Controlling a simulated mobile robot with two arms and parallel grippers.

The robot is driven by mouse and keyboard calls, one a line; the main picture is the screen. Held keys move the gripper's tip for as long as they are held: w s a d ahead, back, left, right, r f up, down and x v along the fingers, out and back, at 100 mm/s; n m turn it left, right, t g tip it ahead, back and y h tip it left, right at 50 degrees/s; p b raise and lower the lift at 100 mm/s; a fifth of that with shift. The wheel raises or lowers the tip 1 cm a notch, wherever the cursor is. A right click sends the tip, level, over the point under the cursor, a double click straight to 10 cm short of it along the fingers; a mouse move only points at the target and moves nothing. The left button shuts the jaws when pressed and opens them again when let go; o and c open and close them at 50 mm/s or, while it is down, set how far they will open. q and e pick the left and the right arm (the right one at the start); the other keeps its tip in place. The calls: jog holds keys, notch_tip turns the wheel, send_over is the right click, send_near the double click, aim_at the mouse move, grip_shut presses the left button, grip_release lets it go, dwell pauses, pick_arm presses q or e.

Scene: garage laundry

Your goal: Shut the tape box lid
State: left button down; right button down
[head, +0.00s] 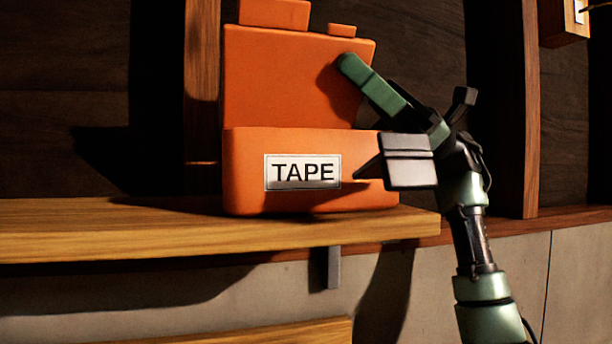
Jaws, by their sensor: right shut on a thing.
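The orange tape box (240,185) stands on a wooden shelf, with a white TAPE label on its front. Its orange lid (270,75) stands raised and nearly upright behind the base, so it is open. The inside of the box is hidden. My left gripper is not in view.
The wooden shelf (100,228) has clear room left of the box. Wooden posts (201,80) stand behind the box and to the right (525,110). A wooden piece (562,22) shows at top right, and another board (270,334) lies below the shelf.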

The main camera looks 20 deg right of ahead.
jog(key=c, duration=1.3)
grip_release()
jog(key=d, duration=0.7)
jog(key=shift+s, duration=0.2)
